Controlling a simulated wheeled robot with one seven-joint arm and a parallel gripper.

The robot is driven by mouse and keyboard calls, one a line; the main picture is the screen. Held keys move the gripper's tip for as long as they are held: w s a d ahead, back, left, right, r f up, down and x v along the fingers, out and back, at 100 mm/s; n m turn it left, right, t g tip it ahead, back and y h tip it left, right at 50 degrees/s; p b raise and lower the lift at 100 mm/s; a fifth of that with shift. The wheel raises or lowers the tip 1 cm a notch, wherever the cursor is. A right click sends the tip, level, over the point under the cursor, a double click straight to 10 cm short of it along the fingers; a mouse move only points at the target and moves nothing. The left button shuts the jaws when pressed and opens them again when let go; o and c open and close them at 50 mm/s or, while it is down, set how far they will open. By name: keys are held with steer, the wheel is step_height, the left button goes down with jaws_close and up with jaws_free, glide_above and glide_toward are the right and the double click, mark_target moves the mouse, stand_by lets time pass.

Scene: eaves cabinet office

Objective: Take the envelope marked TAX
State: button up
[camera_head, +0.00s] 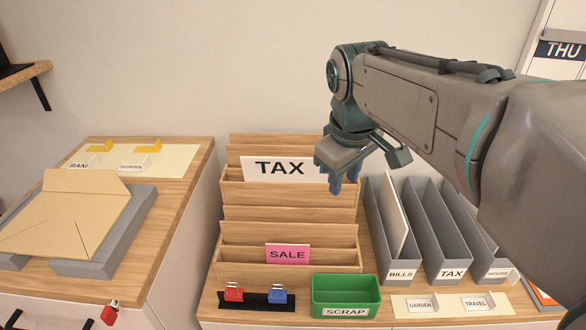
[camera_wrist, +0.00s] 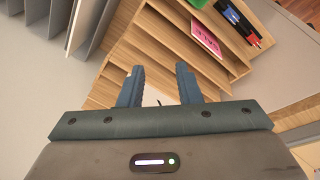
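The white envelope marked TAX (camera_head: 284,169) stands upright in an upper tier of the wooden rack (camera_head: 290,197). My gripper (camera_head: 345,187) points down at the envelope's right end, and its blue fingers overlap that end in the head view. In the wrist view my gripper (camera_wrist: 159,72) has its two fingers apart with a clear gap and nothing visibly held.
A pink SALE envelope (camera_head: 287,254) sits in a lower tier. Grey upright holders, including one labelled TAX (camera_head: 452,273), stand right of the rack. A large tan envelope (camera_head: 65,222) lies left.

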steer(key=w+a+r+n+b, duration=0.3)
steer(key=w+a+n+b, duration=0.3)
steer(key=w+a+n, duration=0.35)
steer(key=b, duration=0.2)
glide_above(286, 176)
steer(key=s, duration=0.2)
step_height(286, 176, down, 8)
steer(key=shift+w+b+x, duration=0.15)
steer(key=shift+b+x, duration=0.15)
steer(key=shift+x, duration=1.05)
steer(key=shift+w+b+x, duration=0.2)
steer(key=shift+b+x, duration=0.05)
steer(key=shift+x, duration=1.1)
jaws_close()
